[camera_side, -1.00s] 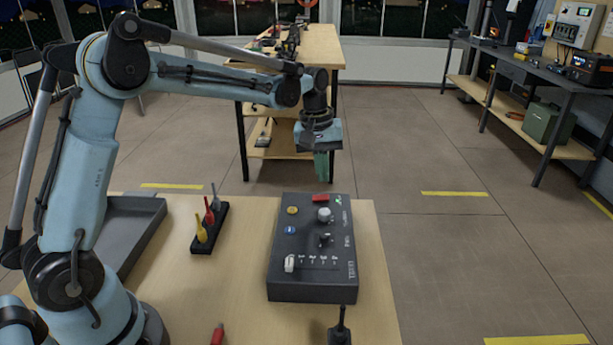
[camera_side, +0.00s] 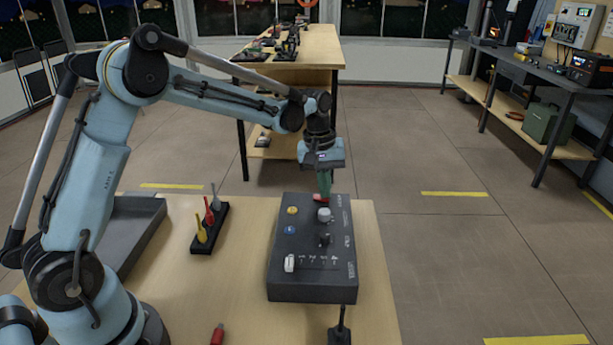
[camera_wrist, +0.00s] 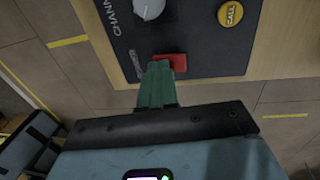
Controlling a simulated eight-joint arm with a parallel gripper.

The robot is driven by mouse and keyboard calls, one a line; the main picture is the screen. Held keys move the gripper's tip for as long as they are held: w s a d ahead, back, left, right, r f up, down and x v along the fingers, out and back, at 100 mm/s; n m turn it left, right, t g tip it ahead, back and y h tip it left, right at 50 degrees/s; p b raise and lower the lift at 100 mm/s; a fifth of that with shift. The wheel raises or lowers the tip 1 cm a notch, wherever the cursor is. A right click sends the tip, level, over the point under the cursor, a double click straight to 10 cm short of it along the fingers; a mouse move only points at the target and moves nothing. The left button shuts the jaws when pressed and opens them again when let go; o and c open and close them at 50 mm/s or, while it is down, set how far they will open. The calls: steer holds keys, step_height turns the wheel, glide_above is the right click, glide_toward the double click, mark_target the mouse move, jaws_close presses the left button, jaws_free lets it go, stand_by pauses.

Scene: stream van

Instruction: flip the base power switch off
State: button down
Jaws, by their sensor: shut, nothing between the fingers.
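The dark control box (camera_side: 312,275) lies on the wooden table. Its red rocker switch (camera_wrist: 172,62) is at the box's far edge in the side view, beside the label "POWER", which is partly covered. My gripper (camera_side: 323,196) is shut and empty, with its green fingers pointing down at the red switch. In the wrist view the fingertips (camera_wrist: 159,68) overlap the left part of the switch. I cannot tell whether they touch it. In the side view the fingers hide most of the switch.
The box also carries a grey knob (camera_side: 324,215), a yellow button (camera_side: 292,210), a blue button (camera_side: 290,230) and a white slider (camera_side: 290,263). A rack with coloured tools (camera_side: 210,228) and a grey tray (camera_side: 135,230) stand to the left.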

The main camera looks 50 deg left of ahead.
mark_target(316, 196)
steer(key=shift+f, duration=0.15)
steer(key=shift+s+a, duration=0.6)
steer(key=shift+r, duration=0.25)
step_height(316, 196, up, 14)
steer(key=s+a, duration=0.1)
steer(key=shift+f, duration=0.15)
stand_by(0.4)
steer(key=shift+w+d, duration=0.35)
steer(key=shift+d, duration=0.15)
